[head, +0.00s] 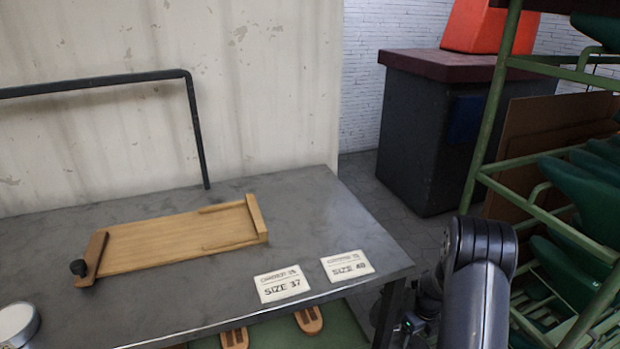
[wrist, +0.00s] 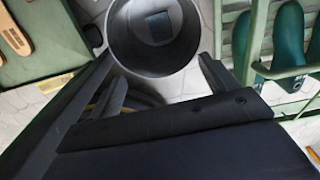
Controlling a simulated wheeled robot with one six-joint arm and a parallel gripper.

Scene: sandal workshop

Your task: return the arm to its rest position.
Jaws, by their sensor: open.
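My arm (head: 480,285) shows at the lower right of the head view, folded beside the right end of the metal table. My gripper is out of sight in the head view. In the wrist view my gripper (wrist: 160,82) shows its two dark fingers spread apart. Nothing is held between them. Beyond the fingers is a round dark grey bin (wrist: 118,40), seen from above, with a flat blue-grey piece inside.
The metal table (head: 330,215) bears a wooden board (head: 170,245), a SIZE 37 card (head: 283,284) and a SIZE 40 card (head: 347,265). A green rack (head: 490,110) with green shoe forms stands close on the right. A dark cabinet (head: 420,140) stands behind.

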